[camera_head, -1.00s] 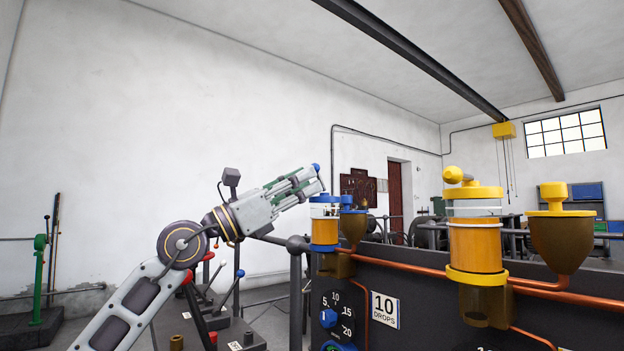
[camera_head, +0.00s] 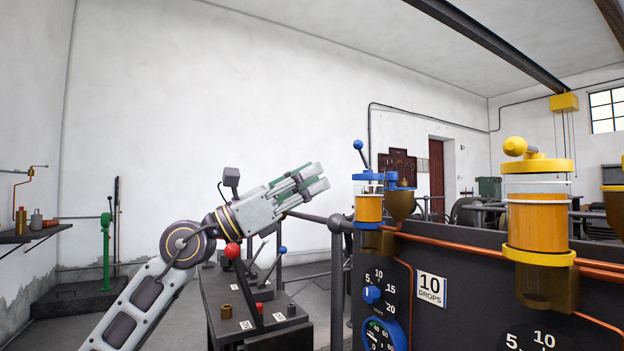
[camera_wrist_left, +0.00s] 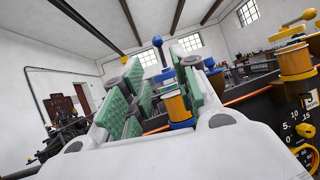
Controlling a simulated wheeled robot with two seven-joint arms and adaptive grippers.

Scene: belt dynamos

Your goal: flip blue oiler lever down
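The blue oiler (camera_head: 368,207) has a glass of amber oil and a blue cap, and stands on the dark panel right of centre in the head view. Its blue lever (camera_head: 363,154) points up from the cap, leaning slightly left, with a ball at its top. My left gripper (camera_head: 322,175) is left of the oiler, apart from it in the picture, and empty. In the left wrist view its green-padded fingers (camera_wrist_left: 165,90) are spread. The blue lever (camera_wrist_left: 161,54) and oiler (camera_wrist_left: 177,105) show in the gap between them, beyond the fingers. My right gripper is out of view.
A yellow oiler (camera_head: 538,215) stands to the right on the same panel, with copper pipes (camera_head: 470,249) along it. A "10 DROPS" plate (camera_head: 431,290) and a blue-knobbed dial (camera_head: 372,294) sit below. A lever bench (camera_head: 250,315) stands below my left arm.

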